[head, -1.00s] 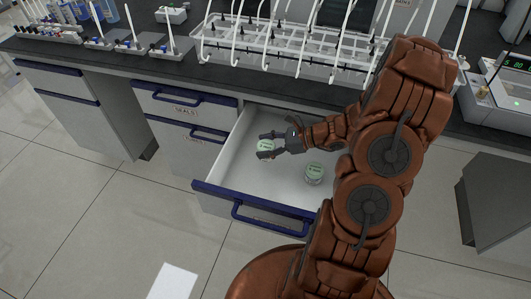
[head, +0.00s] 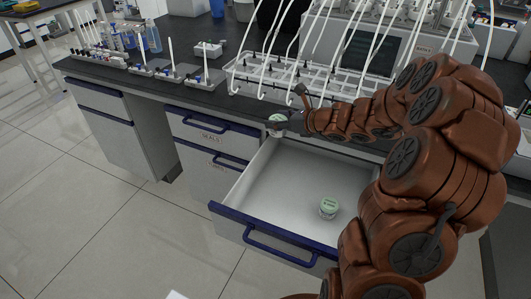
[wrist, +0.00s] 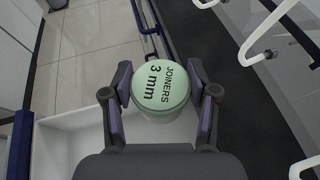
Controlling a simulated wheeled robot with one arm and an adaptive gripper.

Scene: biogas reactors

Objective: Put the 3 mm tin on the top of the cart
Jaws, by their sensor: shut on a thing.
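The 3 mm tin (wrist: 160,85) has a pale green lid that reads "JOINERS 3 mm" in the wrist view. My gripper (wrist: 160,92) is shut on it, with one finger on each side. In the head view the tin (head: 277,120) hangs in my gripper (head: 279,125) above the back left of the open drawer, near the bench edge. The cart cannot be made out in these frames.
The open drawer (head: 275,240) holds a second green-lidded tin (head: 328,207). The dark bench top (head: 215,85) carries a rack with white tubes (head: 290,80) just behind my gripper. Blue-handled drawers (head: 210,135) are to the left. The tiled floor (head: 110,215) at left is clear.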

